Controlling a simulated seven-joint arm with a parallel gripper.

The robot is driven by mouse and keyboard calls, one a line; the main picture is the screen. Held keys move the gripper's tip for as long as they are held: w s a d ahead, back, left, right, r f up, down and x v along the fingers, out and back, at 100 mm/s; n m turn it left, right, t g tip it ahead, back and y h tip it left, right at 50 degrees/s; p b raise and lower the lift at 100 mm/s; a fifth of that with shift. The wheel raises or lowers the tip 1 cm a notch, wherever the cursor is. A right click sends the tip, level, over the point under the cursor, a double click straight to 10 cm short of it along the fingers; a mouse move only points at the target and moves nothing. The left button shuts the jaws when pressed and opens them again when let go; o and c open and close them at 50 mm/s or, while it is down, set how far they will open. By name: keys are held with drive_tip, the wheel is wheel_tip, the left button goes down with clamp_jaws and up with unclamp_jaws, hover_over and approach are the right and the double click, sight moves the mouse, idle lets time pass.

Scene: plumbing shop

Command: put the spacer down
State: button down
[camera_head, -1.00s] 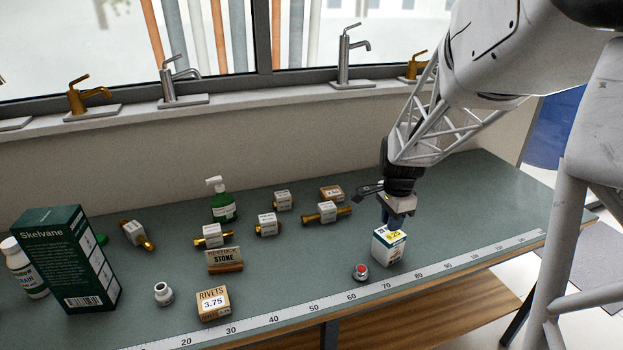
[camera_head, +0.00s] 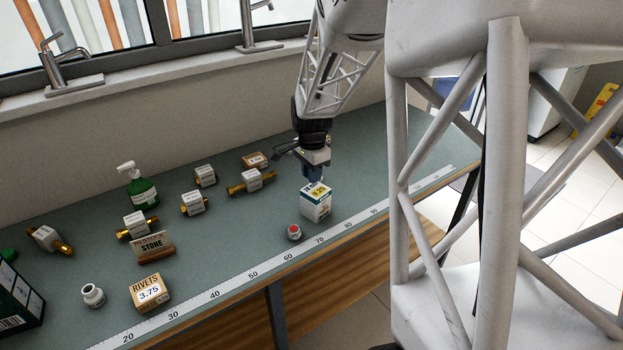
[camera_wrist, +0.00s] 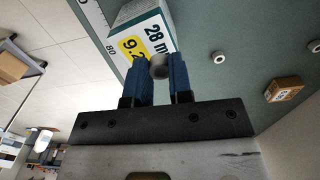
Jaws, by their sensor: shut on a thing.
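My gripper (camera_head: 313,172) points down just above a white, green and yellow price box (camera_head: 316,204) on the green bench. In the wrist view, my gripper's blue fingers (camera_wrist: 159,82) are shut on a small grey round piece, the spacer (camera_wrist: 159,67). The box, marked "28 m" (camera_wrist: 143,30), lies beyond the fingertips there; I cannot tell whether the spacer touches it. The spacer is not discernible in the head view.
A red-topped round item (camera_head: 294,232) sits near the box. A ruler strip (camera_head: 262,272) lines the front edge.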

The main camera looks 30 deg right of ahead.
drive_tip(key=shift+f, duration=1)
drive_tip(key=shift+f, duration=0.15)
drive_tip(key=c, duration=1)
unclamp_jaws()
drive_tip(key=shift+c, duration=0.2)
wheel_tip(320, 180, up, 12)
